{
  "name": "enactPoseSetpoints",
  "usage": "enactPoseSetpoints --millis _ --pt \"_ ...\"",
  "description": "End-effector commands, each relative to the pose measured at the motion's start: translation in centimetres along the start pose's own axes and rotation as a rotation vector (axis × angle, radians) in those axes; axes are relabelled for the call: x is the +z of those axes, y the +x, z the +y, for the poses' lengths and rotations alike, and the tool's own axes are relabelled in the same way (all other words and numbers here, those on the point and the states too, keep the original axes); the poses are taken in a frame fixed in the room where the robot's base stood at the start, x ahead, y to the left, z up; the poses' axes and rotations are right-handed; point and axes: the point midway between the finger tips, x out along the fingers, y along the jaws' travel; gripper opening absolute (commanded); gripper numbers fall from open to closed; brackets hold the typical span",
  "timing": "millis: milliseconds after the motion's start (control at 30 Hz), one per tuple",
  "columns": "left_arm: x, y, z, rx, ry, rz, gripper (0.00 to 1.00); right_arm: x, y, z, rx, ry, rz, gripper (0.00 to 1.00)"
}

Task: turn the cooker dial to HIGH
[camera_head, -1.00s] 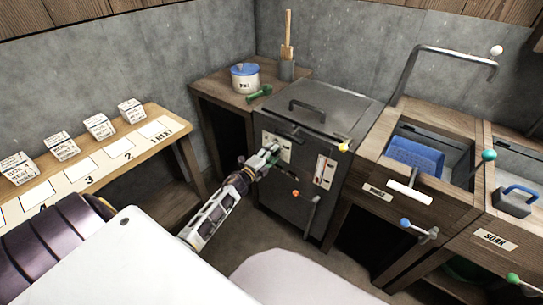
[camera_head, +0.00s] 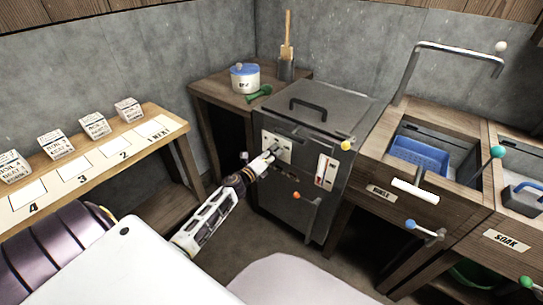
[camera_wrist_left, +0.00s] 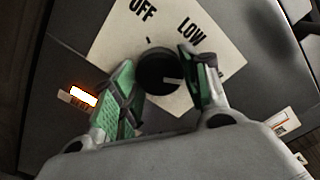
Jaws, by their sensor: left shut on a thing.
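The cooker (camera_head: 318,115) is a dark metal box in the middle of the head view. Its round black dial (camera_wrist_left: 157,71) sits on a pale plate (camera_wrist_left: 112,48) marked OFF and LOW in the left wrist view. The dial's white pointer line points right, clockwise past LOW; no HIGH label is visible there, and my right-hand finger covers part of the plate. My left gripper (camera_wrist_left: 165,85), with green finger pads, is shut on the dial, one finger on each side. It also shows at the cooker front in the head view (camera_head: 268,158). My right gripper is out of view.
A pot (camera_head: 245,78) stands on the table behind left. A wooden basin unit (camera_head: 440,200) stands right. A shelf with several labelled blocks (camera_head: 95,125) is at left.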

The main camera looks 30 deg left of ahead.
Motion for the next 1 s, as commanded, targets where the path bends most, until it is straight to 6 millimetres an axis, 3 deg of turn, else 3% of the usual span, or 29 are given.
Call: enactPoseSetpoints --millis 367,400,533,1000 --pt "-0.19 -0.09 0.17 0.003 0.008 0.003 0.22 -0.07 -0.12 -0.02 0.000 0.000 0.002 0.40" --pt "-0.18 -0.09 0.17 0.003 0.008 0.003 0.51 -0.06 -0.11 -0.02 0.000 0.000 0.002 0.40" --pt "-0.13 -0.06 0.13 0.002 0.007 0.002 0.67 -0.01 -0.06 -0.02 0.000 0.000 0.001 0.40" --pt "-0.05 -0.24 0.05 0.001 0.006 0.001 0.67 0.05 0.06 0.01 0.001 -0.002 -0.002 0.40"
